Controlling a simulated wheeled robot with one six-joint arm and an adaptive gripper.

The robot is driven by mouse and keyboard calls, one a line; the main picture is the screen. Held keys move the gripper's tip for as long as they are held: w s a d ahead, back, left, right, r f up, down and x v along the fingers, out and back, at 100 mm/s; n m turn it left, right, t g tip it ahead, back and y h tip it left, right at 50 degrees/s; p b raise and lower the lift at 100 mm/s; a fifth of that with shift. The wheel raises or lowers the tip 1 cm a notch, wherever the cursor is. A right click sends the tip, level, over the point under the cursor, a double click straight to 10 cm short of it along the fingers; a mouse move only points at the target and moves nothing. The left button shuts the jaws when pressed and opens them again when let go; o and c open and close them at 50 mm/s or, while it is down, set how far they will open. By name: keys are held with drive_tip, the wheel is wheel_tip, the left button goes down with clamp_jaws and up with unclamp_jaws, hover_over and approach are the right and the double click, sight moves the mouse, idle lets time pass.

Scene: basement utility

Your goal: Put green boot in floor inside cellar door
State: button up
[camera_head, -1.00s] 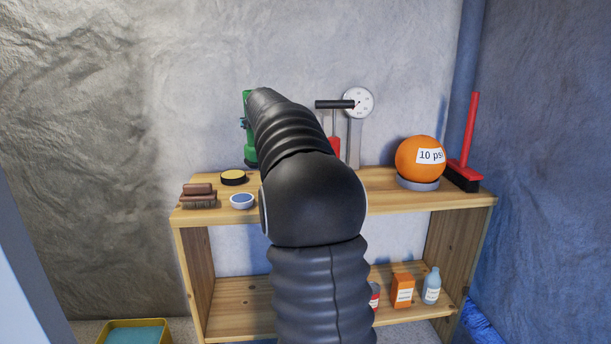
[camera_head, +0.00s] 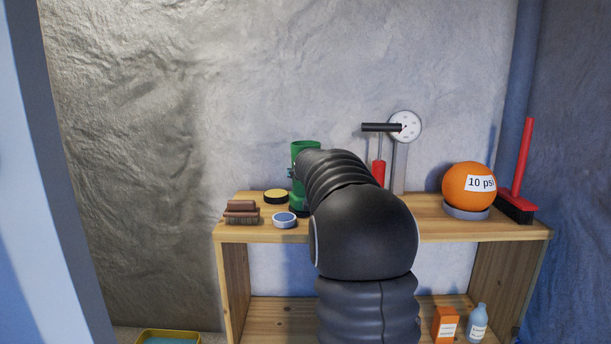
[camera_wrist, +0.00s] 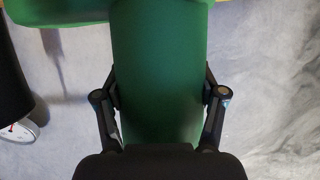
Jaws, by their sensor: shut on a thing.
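The green boot (camera_head: 304,152) shows in the head view above the left part of the wooden shelf's top, its upper part visible and the rest partly hidden behind my arm. In the wrist view the boot (camera_wrist: 158,75) fills the middle, with its shaft between the two fingers of my gripper (camera_wrist: 161,95). The fingers press on both sides of the shaft, so my gripper is shut on it. In the head view my gripper is mostly hidden by my arm. I cannot tell whether the boot's sole touches the shelf. No cellar door is clearly recognizable.
A yellow tray (camera_head: 170,334) lies on the floor at left.

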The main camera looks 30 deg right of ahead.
drive_tip(key=o, duration=1.8)
drive_tip(key=shift+r, duration=0.1)
drive_tip(key=b+v, duration=0.1)
drive_tip(key=v, duration=1.1)
drive_tip(key=shift+s, duration=0.1)
